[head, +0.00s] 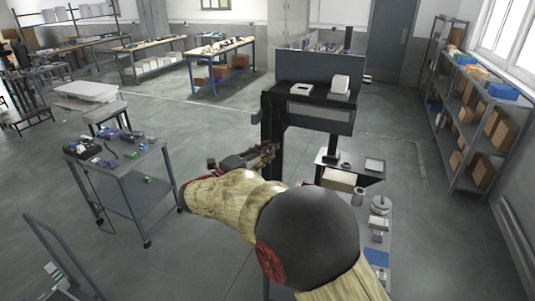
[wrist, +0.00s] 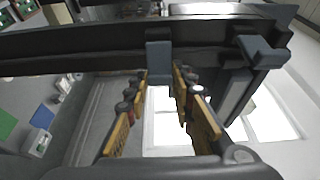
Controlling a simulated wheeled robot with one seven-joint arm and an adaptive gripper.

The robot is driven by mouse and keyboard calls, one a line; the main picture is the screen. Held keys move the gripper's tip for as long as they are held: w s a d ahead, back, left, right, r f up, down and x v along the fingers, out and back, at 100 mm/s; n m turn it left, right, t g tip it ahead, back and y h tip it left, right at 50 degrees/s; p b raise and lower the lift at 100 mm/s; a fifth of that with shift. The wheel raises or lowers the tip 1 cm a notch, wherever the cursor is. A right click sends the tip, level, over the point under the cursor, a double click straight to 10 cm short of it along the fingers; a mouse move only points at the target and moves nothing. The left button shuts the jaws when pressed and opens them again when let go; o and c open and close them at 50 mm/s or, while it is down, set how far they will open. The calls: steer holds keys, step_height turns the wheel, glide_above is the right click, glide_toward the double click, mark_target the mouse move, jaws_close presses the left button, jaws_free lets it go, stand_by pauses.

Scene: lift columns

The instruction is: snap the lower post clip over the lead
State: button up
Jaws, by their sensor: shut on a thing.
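The black lift post (head: 273,125) stands upright in the middle of the head view. In the wrist view it runs across the top as a dark bar (wrist: 80,48). My gripper (head: 266,153) is at the left side of the post, around mid-height. In the wrist view my gripper (wrist: 161,78) has its fingers on both sides of a small blue-grey clip (wrist: 158,50) on the post, and it is shut on this clip. Another blue-grey piece (wrist: 261,50) sits on the post to the right. I cannot make out the lead, or whether the clip is over it.
A grey desk panel (head: 315,72) and a black top with white boxes adjoin the post on the right. A small black table (head: 350,170) stands right of the post. A grey cart (head: 145,165) with small parts stands left. Open floor lies between cart and post.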

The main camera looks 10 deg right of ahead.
jaws_close()
steer(key=shift+f, duration=0.1)
steer(key=n+t+y+b, duration=0.1)
steer(key=b, duration=0.1)
steer(key=d+n+t+y+b, duration=0.1)
steer(key=b, duration=0.1)
steer(key=shift+d+f+t, duration=0.1)
steer(key=shift+d+t, duration=0.05)
steer(key=shift+t, duration=0.25)
steer(key=shift+w+d+n+t+y+b, duration=0.1)
steer(key=shift+d+n+t+y+b, duration=0.15)
steer(key=shift+n+t+y+b, duration=0.6)
steer(key=shift+w+d+n+y+b, duration=0.1)
steer(key=shift+n+y+b, duration=0.15)
steer(key=shift+y+b, duration=0.3)
steer(key=shift+r, duration=0.2)
steer(key=o, duration=0.8)
jaws_free()
steer(key=shift+c, duration=0.2)
